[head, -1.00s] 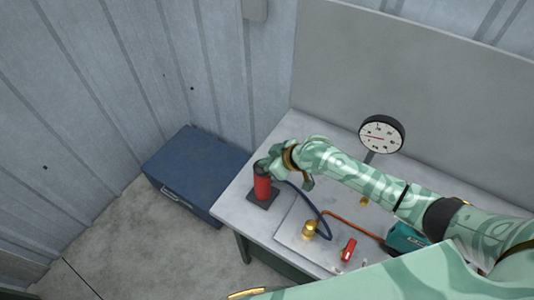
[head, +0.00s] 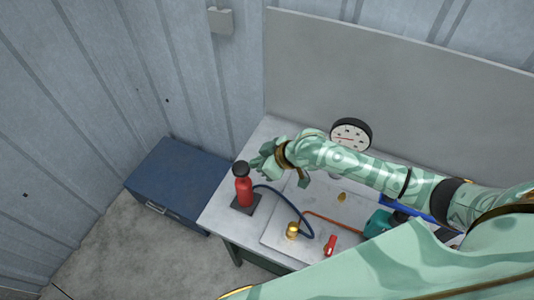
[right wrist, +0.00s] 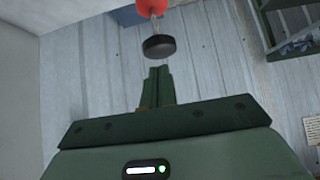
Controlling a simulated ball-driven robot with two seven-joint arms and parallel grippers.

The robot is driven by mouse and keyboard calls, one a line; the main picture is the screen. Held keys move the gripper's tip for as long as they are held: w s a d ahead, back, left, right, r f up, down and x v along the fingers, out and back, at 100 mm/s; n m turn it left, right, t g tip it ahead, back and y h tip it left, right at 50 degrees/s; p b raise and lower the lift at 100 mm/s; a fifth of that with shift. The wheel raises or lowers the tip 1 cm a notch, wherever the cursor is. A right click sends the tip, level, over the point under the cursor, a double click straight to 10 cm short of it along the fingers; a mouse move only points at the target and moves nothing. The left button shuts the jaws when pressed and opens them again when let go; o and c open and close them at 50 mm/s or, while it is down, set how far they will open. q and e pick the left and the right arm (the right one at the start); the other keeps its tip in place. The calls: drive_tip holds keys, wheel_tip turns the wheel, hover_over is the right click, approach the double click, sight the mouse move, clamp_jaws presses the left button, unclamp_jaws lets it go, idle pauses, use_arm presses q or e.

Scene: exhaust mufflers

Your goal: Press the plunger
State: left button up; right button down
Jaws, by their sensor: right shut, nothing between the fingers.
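The plunger is a black round knob (head: 241,168) on top of an upright red cylinder (head: 244,191), which stands on a dark square base (head: 246,204) at the bench's left end. In the right wrist view the knob (right wrist: 159,47) stands out from the red body (right wrist: 152,8) on a short shiny rod. My right gripper (head: 260,162) is shut and empty, close beside the knob on its right. In the right wrist view its closed fingertips (right wrist: 158,70) point toward the knob, with a small apparent gap. My left gripper is not in view.
A round dial gauge (head: 351,134) stands at the back of the bench (head: 222,212). A blue hose (head: 300,213) runs from the cylinder to a brass fitting (head: 292,230). A red part (head: 330,245) lies in front. A blue chest (head: 180,180) stands left of the bench.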

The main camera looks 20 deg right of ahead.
drive_tip(key=v, duration=0.4)
drive_tip(key=shift+r, duration=0.1)
drive_tip(key=shift+s, duration=0.15)
